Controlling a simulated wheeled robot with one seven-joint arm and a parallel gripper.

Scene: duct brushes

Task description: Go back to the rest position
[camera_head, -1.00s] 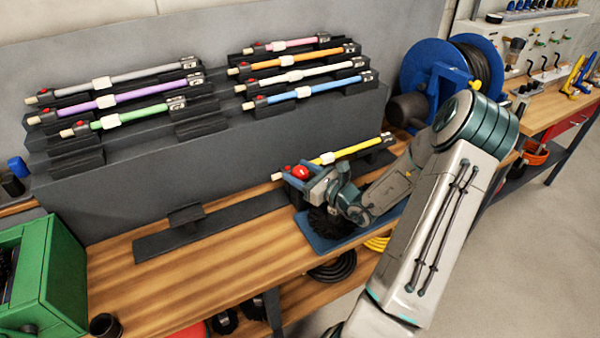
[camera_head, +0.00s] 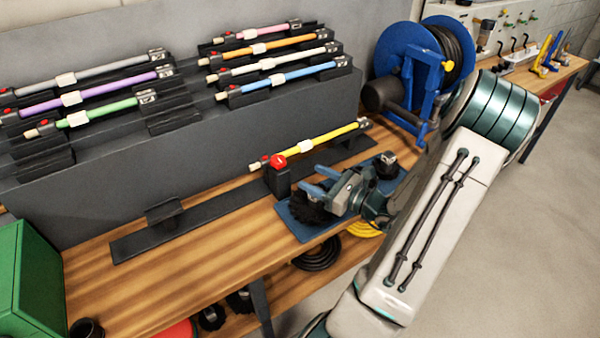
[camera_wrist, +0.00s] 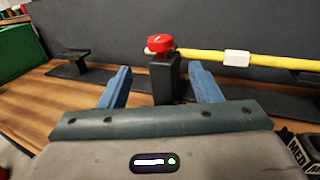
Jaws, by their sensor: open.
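My gripper (camera_head: 322,182) is over the blue mat (camera_head: 312,237) on the bench, with its two blue fingers apart and nothing between them. In the wrist view its fingers (camera_wrist: 160,88) point toward a black support post (camera_wrist: 166,80) with a red knob (camera_wrist: 160,43) on top. The yellow rod (camera_head: 322,142) with a white band lies in the low front rack, its left end at the post. The gripper is apart from the rod. Dark round brushes (camera_head: 310,208) sit on the mat beside and partly behind my gripper.
Grey, purple, green, pink, orange, white and blue rods lie on the stepped grey rack (camera_head: 200,150). A blue hose reel (camera_head: 420,75) stands at the right, close to my arm. A green box (camera_head: 30,285) is at the left. The bench front (camera_head: 170,270) is clear.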

